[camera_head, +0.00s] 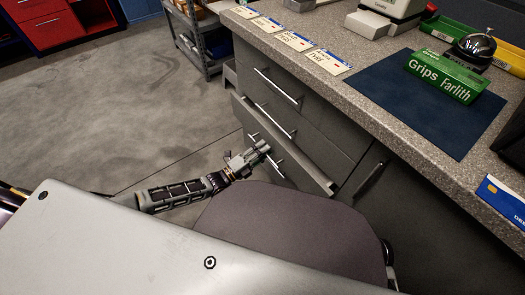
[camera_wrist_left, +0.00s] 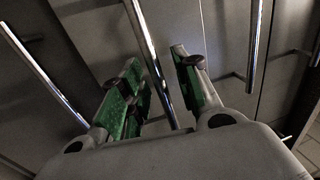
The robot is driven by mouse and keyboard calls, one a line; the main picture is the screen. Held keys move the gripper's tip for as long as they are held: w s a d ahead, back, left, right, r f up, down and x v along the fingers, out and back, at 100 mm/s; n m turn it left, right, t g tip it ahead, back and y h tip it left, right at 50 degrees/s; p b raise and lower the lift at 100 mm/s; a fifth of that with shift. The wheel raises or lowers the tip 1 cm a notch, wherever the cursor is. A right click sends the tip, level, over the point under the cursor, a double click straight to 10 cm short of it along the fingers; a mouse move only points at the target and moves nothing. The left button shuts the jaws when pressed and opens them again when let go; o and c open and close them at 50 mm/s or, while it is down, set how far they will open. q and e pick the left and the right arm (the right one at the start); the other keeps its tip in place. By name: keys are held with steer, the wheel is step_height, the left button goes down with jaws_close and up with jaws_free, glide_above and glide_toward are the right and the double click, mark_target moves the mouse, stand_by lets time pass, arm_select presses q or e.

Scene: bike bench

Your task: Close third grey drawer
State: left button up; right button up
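The grey drawer unit (camera_head: 325,124) stands under the counter. My left gripper (camera_head: 264,151) is low in front of the drawer fronts, beside a lower handle (camera_head: 270,161). In the left wrist view, the left gripper's green-padded fingers (camera_wrist_left: 157,75) are apart, with a metal bar handle (camera_wrist_left: 152,62) running between them. I cannot tell whether they touch it. My right gripper is out of view.
The counter (camera_head: 375,75) above carries a blue mat (camera_head: 425,105), a green Grips box (camera_head: 445,77) and several labels. A cabinet door handle (camera_head: 370,178) is to the right. A shelf rack (camera_head: 195,40) stands behind; the floor (camera_head: 100,110) at left is clear.

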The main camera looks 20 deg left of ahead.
arm_select(q)
steer(key=shift+c, duration=0.4)
steer(key=c, duration=0.5)
jaws_close()
